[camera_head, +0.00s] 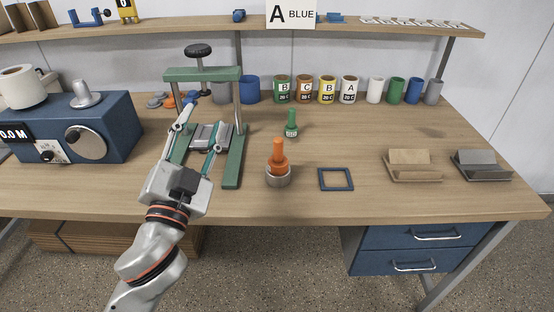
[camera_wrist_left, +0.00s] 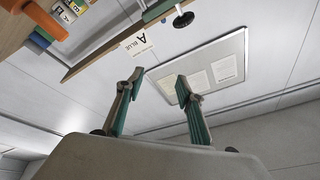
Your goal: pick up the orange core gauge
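The orange core gauge (camera_head: 278,158) stands upright in a round grey holder (camera_head: 279,179) near the front middle of the table. It has a wide base and a narrower handle on top. My left gripper (camera_head: 202,126) is left of the gauge, in front of the green press, with its fingers apart and nothing between them. The left wrist view shows the same open fingers (camera_wrist_left: 156,85), pointing towards the wall. An orange cylinder (camera_wrist_left: 45,20) shows at that view's upper left; I cannot tell for sure that it is the gauge. My right gripper is in neither view.
The green press (camera_head: 232,160) stands close to my left gripper. A green-handled gauge (camera_head: 291,124) stands behind the orange one. A blue square frame (camera_head: 336,188) lies to its right. Labelled cups (camera_head: 327,90) line the back. A blue machine (camera_head: 103,130) stands at left.

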